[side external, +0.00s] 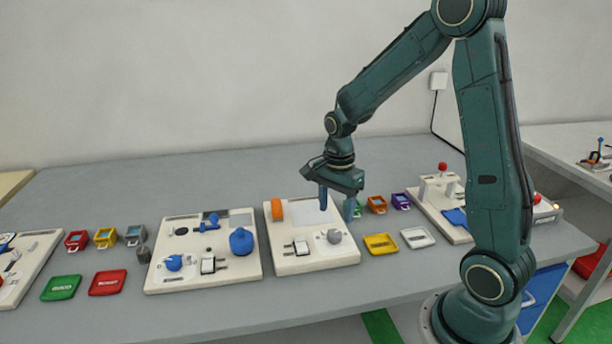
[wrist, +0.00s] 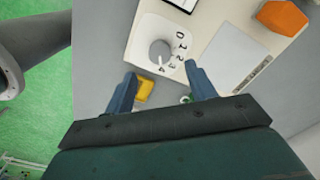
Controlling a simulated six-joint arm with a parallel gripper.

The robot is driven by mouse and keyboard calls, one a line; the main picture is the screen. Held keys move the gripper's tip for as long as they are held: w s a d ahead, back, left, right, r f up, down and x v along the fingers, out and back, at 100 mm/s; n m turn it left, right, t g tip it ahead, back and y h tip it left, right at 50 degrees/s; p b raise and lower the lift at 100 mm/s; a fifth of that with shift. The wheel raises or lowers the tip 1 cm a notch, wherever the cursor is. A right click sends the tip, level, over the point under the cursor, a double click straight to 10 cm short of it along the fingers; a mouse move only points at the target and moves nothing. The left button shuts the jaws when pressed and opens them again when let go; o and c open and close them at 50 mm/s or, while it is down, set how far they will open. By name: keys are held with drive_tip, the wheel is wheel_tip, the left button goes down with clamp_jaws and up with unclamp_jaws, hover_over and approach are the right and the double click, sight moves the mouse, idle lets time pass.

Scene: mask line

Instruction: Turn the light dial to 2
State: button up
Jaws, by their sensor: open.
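The grey dial (side external: 334,237) sits at the front right of a cream panel (side external: 318,262). My gripper (side external: 336,204) is open and empty above the panel's right side. In the wrist view its two blue fingers (wrist: 160,71) are apart, with the dial just beyond and between their tips; I see no contact.
The panel also carries an orange knob (side external: 277,209) and a black-and-white switch (side external: 301,247). A second panel (side external: 165,287) with blue controls stands to the left. Yellow (side external: 381,244) and white (side external: 419,237) trays lie close on the right, with small coloured bins (side external: 376,204) behind.

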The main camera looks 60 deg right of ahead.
sight(335, 233)
drive_tip(key=shift+f, duration=3.4)
drive_tip(key=c, duration=1)
